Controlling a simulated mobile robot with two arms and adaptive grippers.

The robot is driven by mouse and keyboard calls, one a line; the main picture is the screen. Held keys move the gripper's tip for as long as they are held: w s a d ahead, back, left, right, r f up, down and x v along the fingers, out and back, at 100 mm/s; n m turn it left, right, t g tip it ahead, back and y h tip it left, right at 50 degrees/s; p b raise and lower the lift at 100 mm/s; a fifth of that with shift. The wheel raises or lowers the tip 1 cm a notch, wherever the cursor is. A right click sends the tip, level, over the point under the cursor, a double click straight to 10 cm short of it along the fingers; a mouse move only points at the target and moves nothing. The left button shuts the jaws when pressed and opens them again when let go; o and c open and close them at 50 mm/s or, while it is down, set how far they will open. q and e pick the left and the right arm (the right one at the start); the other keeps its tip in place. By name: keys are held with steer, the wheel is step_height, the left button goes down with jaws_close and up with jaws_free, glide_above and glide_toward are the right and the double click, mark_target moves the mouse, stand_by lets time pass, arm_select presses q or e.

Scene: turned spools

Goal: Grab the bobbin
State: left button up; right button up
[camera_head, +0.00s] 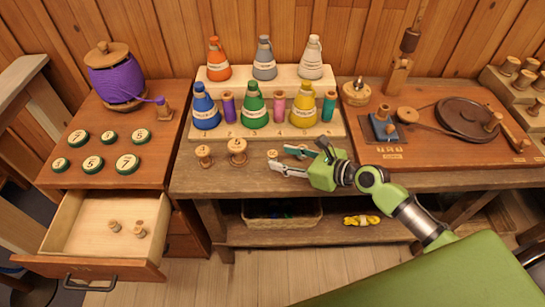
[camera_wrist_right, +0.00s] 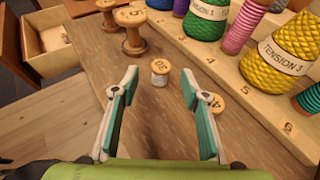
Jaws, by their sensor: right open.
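A small wooden bobbin (camera_wrist_right: 160,72) with a pale label stands on the bench in the right wrist view, ahead of and between my open fingers, touching neither. In the head view it is the small bobbin (camera_head: 272,154) just left of the fingertips. My right gripper (camera_wrist_right: 160,88) is open and empty; it also shows low over the bench front in the head view (camera_head: 278,158). Two larger numbered spools stand to the left, one (camera_head: 204,155) farther out and one (camera_head: 237,150) nearer. My left gripper is not in view.
A stepped rack (camera_head: 180,132) holds cones and coloured spools behind the gripper. A round numbered wooden piece (camera_wrist_right: 217,103) lies close to the right finger. An open drawer (camera_head: 80,222) with two small spools is at left. A winding device (camera_head: 470,120) stands at right.

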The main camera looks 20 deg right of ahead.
mark_target(274, 154)
steer(key=x, duration=0.5)
steer(key=shift+w, duration=0.15)
steer(key=c, duration=0.9)
steer(key=shift+c, duration=0.2)
steer(key=shift+r, duration=0.15)
